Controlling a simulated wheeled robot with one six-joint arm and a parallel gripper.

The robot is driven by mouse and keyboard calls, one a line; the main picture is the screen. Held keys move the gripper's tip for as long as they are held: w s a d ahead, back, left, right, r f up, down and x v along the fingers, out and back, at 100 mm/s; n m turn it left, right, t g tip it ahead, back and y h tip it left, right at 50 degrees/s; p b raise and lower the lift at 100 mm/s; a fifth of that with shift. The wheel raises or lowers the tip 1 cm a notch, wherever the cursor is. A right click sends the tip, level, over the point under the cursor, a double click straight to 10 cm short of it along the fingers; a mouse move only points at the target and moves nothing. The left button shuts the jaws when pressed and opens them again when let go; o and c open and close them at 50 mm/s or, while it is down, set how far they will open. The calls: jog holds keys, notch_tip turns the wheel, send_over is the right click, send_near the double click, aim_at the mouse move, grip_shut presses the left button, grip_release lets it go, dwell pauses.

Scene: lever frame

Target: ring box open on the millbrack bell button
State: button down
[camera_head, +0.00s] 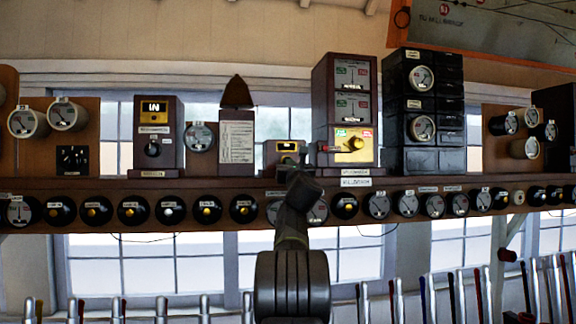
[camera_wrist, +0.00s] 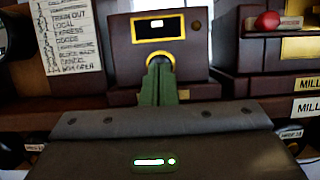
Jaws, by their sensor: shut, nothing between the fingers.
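A small dark brown box (camera_wrist: 193,62) with a gold-framed window (camera_wrist: 158,27) stands straight ahead in the wrist view. In the head view, this small box (camera_head: 271,150) is on the shelf at the middle, partly behind my arm. In the head view my gripper (camera_head: 292,165) is small and dark.
The brown shelf (camera_head: 230,183) carries a tall instrument (camera_head: 319,110) with a red knob (camera_wrist: 267,21) close on the right. A pointed board with a written list (camera_wrist: 75,40) stands on the left. Round dials line the shelf front; levers (camera_head: 398,300) stand below.

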jog(key=shift+w, duration=0.15)
dwell(1.3)
jog(key=shift+w, duration=0.1)
dwell(2.8)
jog(key=shift+s, duration=0.2)
dwell(0.7)
jog(key=shift+w, duration=0.1)
